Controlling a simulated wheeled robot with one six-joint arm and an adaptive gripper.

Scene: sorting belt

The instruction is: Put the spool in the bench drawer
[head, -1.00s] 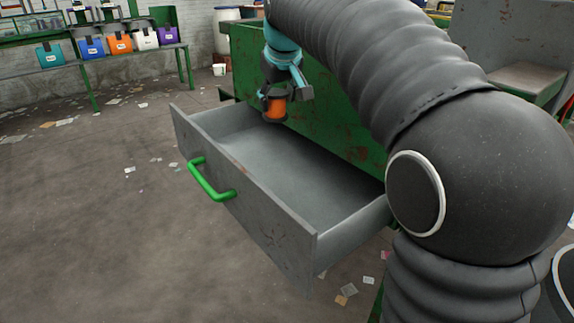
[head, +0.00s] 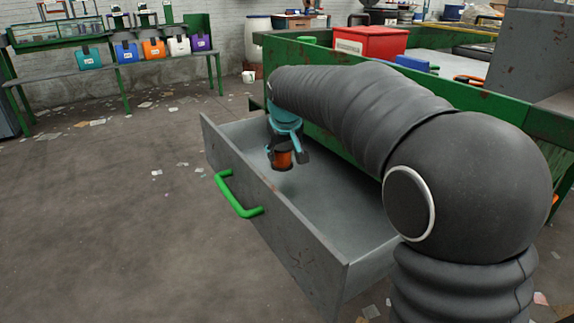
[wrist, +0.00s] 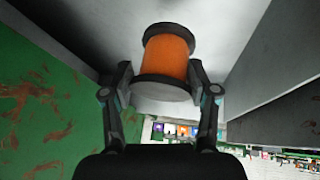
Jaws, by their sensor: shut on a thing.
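The spool (head: 283,159) is orange with dark rims. My gripper (head: 285,155) is shut on it and holds it upright, low inside the open bench drawer (head: 325,212). In the wrist view the spool (wrist: 166,56) sits between the two fingers of my gripper (wrist: 165,85), with the grey drawer floor behind it. The drawer is grey, pulled out from the green bench (head: 335,75), with a green handle (head: 237,197) on its front. A small shadow shows on the drawer floor below the spool. I cannot tell whether the spool touches the floor.
A red box (head: 370,42) and a blue item (head: 412,63) are on the bench top. A table (head: 110,62) with several coloured bins stands at the back left. The floor in front of the drawer is open, with scattered paper. The rest of the drawer looks empty.

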